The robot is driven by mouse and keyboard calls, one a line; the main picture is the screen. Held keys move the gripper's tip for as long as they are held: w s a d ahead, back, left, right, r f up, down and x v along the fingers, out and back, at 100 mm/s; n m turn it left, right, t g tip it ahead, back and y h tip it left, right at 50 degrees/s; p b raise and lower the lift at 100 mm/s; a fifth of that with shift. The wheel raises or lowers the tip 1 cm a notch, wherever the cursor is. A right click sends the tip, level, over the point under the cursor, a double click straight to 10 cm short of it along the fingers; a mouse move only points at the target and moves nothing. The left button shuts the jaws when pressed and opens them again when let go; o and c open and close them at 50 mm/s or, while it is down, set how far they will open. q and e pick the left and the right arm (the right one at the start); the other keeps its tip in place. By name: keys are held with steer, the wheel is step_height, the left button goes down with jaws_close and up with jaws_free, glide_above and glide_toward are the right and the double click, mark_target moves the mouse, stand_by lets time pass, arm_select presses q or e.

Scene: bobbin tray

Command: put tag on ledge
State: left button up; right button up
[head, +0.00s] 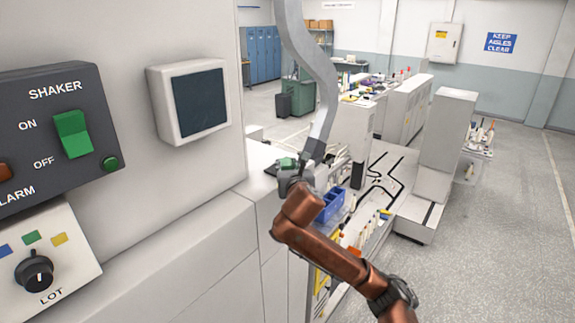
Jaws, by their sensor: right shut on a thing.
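My right gripper (290,172) is small in the head view, at the end of the copper arm that comes in from the lower right. It is shut on a small green thing (287,162), which I take to be the tag. The fingers partly hide it. The pale ledge (256,160) runs along the machine's right side, just behind and left of the gripper. I cannot tell whether the tag touches the ledge. My left gripper is not in view.
A grey curved pipe (322,85) comes down from the top to close beside the right gripper. The shaker panel (65,135) and a dark screen (201,101) are on the left. A blue bin (330,205) stands beyond my right arm. Open floor lies at the right.

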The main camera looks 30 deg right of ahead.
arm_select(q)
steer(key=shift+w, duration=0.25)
arm_select(e)
steer(key=o, duration=0.9)
arm_select(q)
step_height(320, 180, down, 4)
steer(key=b, duration=0.3)
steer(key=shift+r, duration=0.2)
arm_select(e)
steer(key=v, duration=1.2)
